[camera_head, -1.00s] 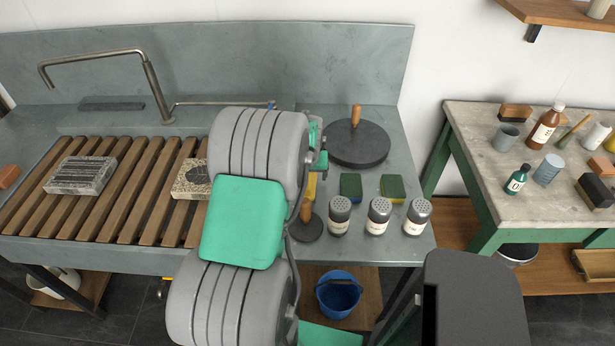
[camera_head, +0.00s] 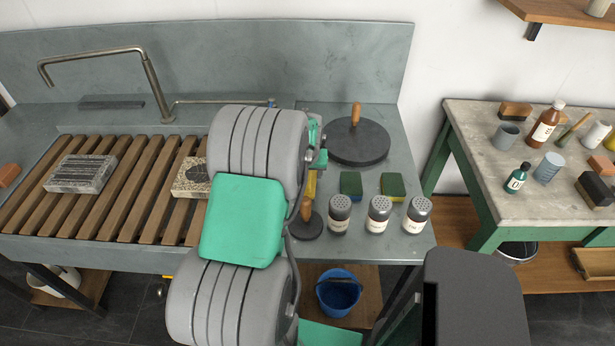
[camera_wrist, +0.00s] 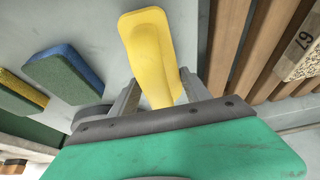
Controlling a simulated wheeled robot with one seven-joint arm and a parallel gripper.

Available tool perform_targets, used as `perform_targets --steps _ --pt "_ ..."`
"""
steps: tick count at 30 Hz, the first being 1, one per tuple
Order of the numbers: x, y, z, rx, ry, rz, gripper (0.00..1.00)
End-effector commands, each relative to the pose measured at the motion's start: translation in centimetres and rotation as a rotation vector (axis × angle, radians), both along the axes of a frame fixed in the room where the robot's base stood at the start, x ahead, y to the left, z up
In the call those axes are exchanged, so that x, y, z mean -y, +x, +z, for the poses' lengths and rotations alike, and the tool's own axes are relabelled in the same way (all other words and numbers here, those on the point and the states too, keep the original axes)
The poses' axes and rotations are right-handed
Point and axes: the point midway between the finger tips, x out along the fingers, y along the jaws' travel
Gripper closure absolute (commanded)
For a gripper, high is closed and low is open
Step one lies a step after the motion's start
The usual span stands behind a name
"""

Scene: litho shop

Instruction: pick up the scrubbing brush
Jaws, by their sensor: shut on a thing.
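The scrubbing brush is the yellow block-like thing (camera_wrist: 148,45) between my fingers in the wrist view; its bristles are not visible. In the head view only a narrow yellow strip of it (camera_head: 311,184) shows beside my arm, at the right end of the sink counter. My gripper (camera_wrist: 158,92) is shut on it, one finger on each side. My arm hides most of the gripper in the head view. I cannot tell whether the brush touches the counter.
Close right are a small wooden-handled disc (camera_head: 307,225), two sponges (camera_head: 350,185) (camera_head: 393,186) and three shakers (camera_head: 340,214) (camera_head: 378,215) (camera_head: 416,214). A large dark disc (camera_head: 358,143) lies behind. A slatted rack (camera_head: 120,205) with stones is left.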

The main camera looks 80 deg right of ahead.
Motion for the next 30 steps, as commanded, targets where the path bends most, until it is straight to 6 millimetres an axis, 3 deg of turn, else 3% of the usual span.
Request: perform_targets --steps 8,21,29,30 --pt "0.1 0.0 0.6 0.001 -0.003 0.0 0.89" --pt "0.1 0.0 9.4 0.001 -0.003 0.0 0.89" --pt "0.0 0.0 10.1 0.0 -0.001 0.0 0.89" --pt "0.0 0.0 10.1 0.0 -0.001 0.0 0.45"
